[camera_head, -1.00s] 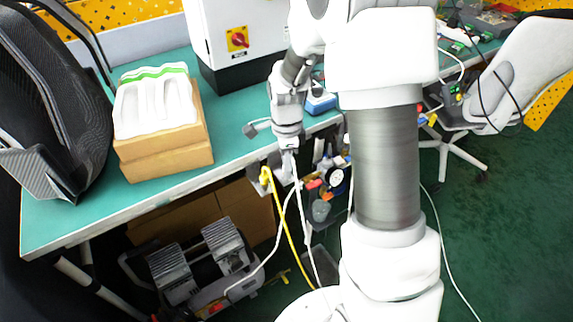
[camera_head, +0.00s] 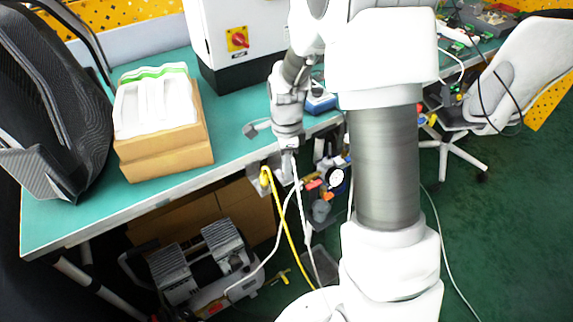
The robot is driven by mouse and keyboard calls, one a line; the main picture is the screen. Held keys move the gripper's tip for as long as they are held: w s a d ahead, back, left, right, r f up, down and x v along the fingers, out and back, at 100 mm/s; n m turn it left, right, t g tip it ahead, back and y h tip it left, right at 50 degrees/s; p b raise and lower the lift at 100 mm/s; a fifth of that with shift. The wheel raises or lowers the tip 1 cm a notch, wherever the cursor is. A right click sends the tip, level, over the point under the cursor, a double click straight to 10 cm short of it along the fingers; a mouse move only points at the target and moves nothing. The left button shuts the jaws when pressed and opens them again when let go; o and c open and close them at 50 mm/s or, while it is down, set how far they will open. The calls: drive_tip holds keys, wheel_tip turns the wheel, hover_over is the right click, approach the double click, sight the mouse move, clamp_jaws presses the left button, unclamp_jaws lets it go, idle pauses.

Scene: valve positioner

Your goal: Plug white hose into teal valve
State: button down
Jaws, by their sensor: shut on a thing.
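My gripper (camera_head: 288,157) points down just in front of the table's front edge. It is shut on the upper end of a white hose (camera_head: 299,205), which hangs down from the fingers toward the floor. A yellow hose (camera_head: 279,209) ends in a yellow fitting (camera_head: 265,176) at a grey bracket under the table edge, left of my gripper. Valve parts and a round gauge (camera_head: 336,177) with red and blue pieces sit to the right of my gripper. I cannot make out a teal valve; it is too small or hidden behind my gripper.
A compressor (camera_head: 205,265) stands below. A grey chair (camera_head: 510,85) is at right.

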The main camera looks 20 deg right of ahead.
drive_tip(key=shift+r+p, duration=0.8)
drive_tip(key=shift+r, duration=0.25)
idle(0.7)
drive_tip(key=shift+r+p, duration=1.6)
drive_tip(key=shift+r, duration=0.35)
